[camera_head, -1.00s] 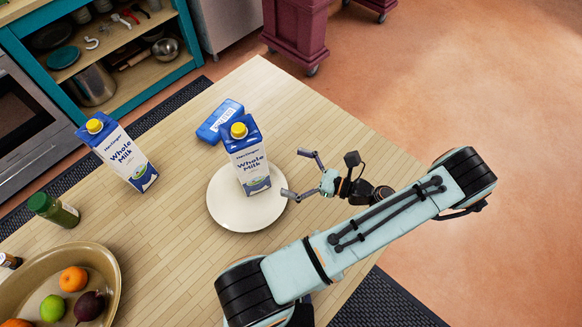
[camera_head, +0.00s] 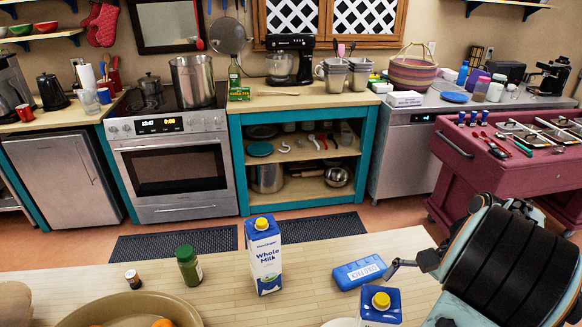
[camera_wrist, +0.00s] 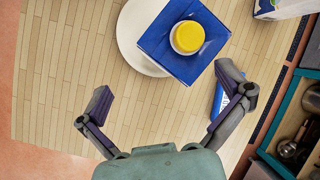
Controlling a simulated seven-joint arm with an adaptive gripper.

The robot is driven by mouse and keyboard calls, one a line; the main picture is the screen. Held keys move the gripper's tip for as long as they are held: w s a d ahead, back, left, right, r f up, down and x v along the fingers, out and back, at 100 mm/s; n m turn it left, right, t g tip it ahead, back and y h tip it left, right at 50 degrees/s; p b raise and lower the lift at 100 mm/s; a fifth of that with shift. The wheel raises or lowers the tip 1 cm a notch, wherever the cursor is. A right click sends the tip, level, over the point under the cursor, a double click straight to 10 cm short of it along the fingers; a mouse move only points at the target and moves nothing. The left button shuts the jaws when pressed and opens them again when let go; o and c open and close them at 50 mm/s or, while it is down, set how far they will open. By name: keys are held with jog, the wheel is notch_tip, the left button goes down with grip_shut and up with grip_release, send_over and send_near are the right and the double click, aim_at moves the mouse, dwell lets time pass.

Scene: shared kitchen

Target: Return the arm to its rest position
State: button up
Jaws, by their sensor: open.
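My gripper (camera_wrist: 167,92) is open, with its two fingers spread apart and nothing between them in the wrist view. A blue-and-white milk carton with a yellow cap (camera_wrist: 172,55) stands on a white plate (camera_wrist: 130,42), beyond the fingertips and apart from them. In the head view that carton (camera_head: 381,316) and the plate (camera_head: 340,323) are cut off by the bottom edge. My arm fills the lower right there, and only part of the gripper shows at its left side.
A second milk carton (camera_head: 266,265), a blue ice pack (camera_head: 358,274), a green-lidded jar (camera_head: 188,268), a small brown bottle (camera_head: 133,279) and a fruit bowl (camera_head: 75,316) are on the wooden table (camera_head: 225,262). A maroon cart (camera_head: 480,165) stands behind my arm.

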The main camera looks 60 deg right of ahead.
jog(key=w+a+r+n+g, duration=0.2)
jog(key=w+a+n+g, duration=0.3)
jog(key=w+a+n, duration=0.75)
jog(key=a+n+t+h, duration=0.1)
jog(key=a+n+h, duration=0.2)
jog(key=a+n, duration=0.6)
jog(key=a, duration=1)
jog(key=shift+a+r+t, duration=0.15)
jog(key=shift+a+t, duration=0.1)
jog(key=shift+t, duration=0.05)
jog(key=shift+w, duration=0.15)
